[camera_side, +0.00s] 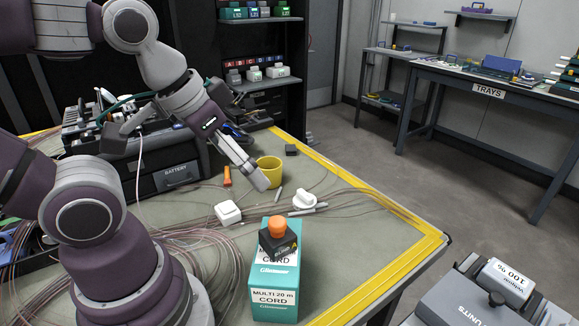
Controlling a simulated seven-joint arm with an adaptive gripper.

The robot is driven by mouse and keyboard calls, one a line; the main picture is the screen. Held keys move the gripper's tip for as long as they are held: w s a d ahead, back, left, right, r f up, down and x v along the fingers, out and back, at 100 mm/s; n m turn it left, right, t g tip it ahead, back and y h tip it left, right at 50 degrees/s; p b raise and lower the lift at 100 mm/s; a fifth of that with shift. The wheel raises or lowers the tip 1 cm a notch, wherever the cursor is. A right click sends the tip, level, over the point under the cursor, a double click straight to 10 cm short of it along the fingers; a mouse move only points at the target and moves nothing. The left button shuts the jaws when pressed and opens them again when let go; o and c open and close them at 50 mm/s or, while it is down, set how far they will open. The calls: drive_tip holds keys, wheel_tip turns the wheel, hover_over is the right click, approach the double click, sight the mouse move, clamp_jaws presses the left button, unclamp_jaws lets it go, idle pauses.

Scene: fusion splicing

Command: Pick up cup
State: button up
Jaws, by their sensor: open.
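A yellow cup (271,174) stands upright on the table, right of the middle of the worktop. My gripper (257,175) reaches down to it from the upper left, and its fingers overlap the cup's left side in the picture. The gripper is open. The left part of the cup is hidden behind the fingers, and I cannot tell whether they touch it.
A teal box (273,293) with a black, orange-topped item stands at the front. White pieces (228,212) and thin cables lie between it and the cup. A black battery unit (176,178) stands behind left. A small dark block (291,149) lies behind the cup.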

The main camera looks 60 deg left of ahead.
drive_tip(key=n+g+y, duration=0.3)
drive_tip(key=n+y, duration=0.1)
drive_tip(key=n, duration=0.7)
hover_over(269, 168)
drive_tip(key=s+d, duration=0.4)
drive_tip(key=d, duration=0.2)
wheel_tip(269, 168, down, 9)
drive_tip(key=x, duration=1.1)
drive_tip(key=shift+w, duration=0.1)
drive_tip(key=shift+r, duration=0.1)
drive_tip(key=c, duration=1.3)
